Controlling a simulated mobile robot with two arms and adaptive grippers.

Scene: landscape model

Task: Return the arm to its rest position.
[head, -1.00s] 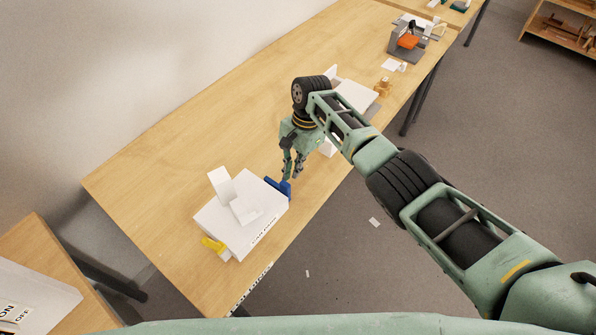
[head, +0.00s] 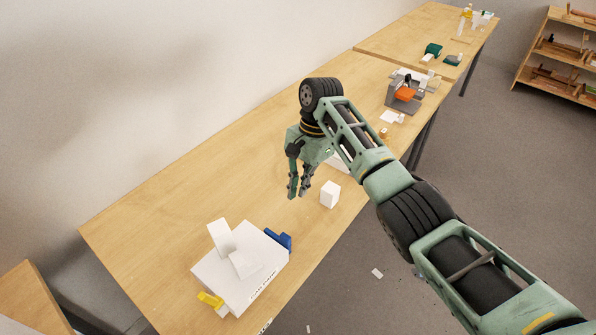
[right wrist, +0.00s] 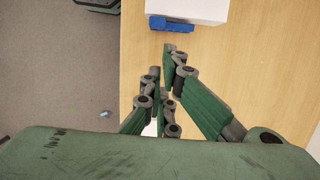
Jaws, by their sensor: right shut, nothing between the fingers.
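My right gripper (head: 298,192) hangs over the wooden table (head: 180,200), pointing down, with its fingers shut and nothing between them. Its fingers also show in the right wrist view (right wrist: 160,75). The gripper is apart from the white box (head: 225,285), which lies nearer the table's front end, and from the blue piece (head: 279,240) at the box's far side. The blue piece (right wrist: 172,25) is near the top of the right wrist view. My left gripper is not in view.
A small white block (head: 330,193) stands just right of the gripper. A yellow piece (head: 210,299) lies against the box. A grey device with an orange part (head: 404,95) stands farther along the table. Shelves (head: 560,55) stand at the far right. The table's left side is clear.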

